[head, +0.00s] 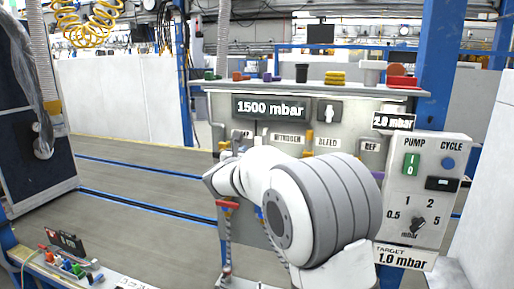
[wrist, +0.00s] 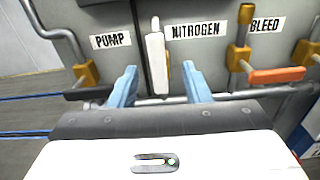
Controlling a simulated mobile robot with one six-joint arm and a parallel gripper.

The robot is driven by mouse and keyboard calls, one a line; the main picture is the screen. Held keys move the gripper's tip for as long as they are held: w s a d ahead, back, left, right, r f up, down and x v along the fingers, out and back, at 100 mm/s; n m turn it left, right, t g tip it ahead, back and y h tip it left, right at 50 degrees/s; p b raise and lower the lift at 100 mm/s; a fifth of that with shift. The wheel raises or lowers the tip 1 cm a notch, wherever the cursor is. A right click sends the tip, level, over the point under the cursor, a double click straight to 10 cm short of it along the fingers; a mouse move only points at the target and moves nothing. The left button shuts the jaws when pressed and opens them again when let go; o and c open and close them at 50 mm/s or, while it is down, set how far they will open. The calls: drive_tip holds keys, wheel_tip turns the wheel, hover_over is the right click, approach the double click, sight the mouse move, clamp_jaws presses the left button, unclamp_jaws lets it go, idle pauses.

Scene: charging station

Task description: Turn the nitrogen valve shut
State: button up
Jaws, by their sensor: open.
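The nitrogen valve's white lever (wrist: 155,62) stands upright in the wrist view, just left of the NITROGEN label (wrist: 195,30). My gripper (wrist: 158,72) is open, with one pale blue finger on each side of the lever and a visible gap to both. I cannot tell how deep the fingers reach around it. The lever's lower end and the valve body are largely hidden. In the head view my arm covers the valve and the gripper; only the NITROGEN label (head: 288,139) shows above it.
The pump valve (wrist: 88,73) is left of my gripper. The bleed valve's orange handle (wrist: 276,75) lies horizontal close on the right. The display (head: 270,107) reads 1500 mbar. A pump control box (head: 428,190) stands at right. Several coloured items line the shelf (head: 285,85).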

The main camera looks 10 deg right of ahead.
sight(257, 144)
drive_tip(key=p+x, duration=0.2)
drive_tip(key=x, duration=0.6)
drive_tip(key=shift+a+r+p, duration=0.1)
drive_tip(key=shift+a+p, duration=0.1)
drive_tip(key=shift+p, duration=0.1)
clamp_jaws()
